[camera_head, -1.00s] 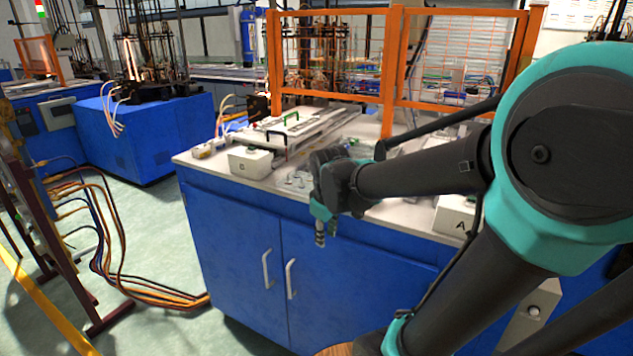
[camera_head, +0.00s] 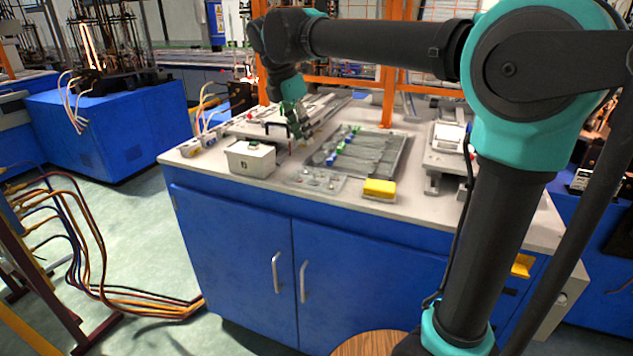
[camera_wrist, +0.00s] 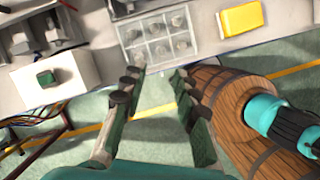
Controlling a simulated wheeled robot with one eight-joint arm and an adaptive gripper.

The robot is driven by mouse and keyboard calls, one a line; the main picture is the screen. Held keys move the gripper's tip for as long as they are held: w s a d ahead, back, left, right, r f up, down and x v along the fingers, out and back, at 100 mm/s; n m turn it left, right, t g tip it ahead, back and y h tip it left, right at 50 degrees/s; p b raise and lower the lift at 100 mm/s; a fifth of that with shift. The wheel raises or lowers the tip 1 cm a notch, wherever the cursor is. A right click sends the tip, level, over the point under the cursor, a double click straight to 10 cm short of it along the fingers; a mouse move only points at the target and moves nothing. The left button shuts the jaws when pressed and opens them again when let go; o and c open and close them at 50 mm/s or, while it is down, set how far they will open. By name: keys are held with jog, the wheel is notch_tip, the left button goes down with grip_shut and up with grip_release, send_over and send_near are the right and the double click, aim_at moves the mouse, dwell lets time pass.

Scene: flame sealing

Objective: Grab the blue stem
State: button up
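Several grey stems with blue or green ends lie side by side in a dark grey tray (camera_head: 398,152) on the white worktop. A blue-ended stem (camera_head: 332,160) is at the tray's near left, and other blue and green ends show behind it. My gripper (camera_head: 301,128) points down above the worktop, left of the tray's far part, apart from the stems. In the wrist view my gripper (camera_wrist: 156,75) has its two fingers well apart with nothing between them. I cannot make out the stems in the wrist view.
A clear compartment tray (camera_wrist: 157,38), a yellow block (camera_head: 379,188) and a white box (camera_head: 250,158) stand near the worktop's front edge. An orange mesh guard (camera_head: 387,75) rises behind. A wooden barrel (camera_wrist: 240,112) shows below right in the wrist view.

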send_near(314, 179)
jog(key=w+f, duration=0.1)
jog(key=f, duration=0.1)
jog(key=shift+d+x, duration=0.15)
jog(key=shift+x, duration=1.25)
jog(key=shift+d+x, duration=0.15)
jog(key=shift+x, duration=1.25)
jog(key=shift+s+r, duration=0.1)
jog(key=shift+c, duration=0.3)
grip_shut()
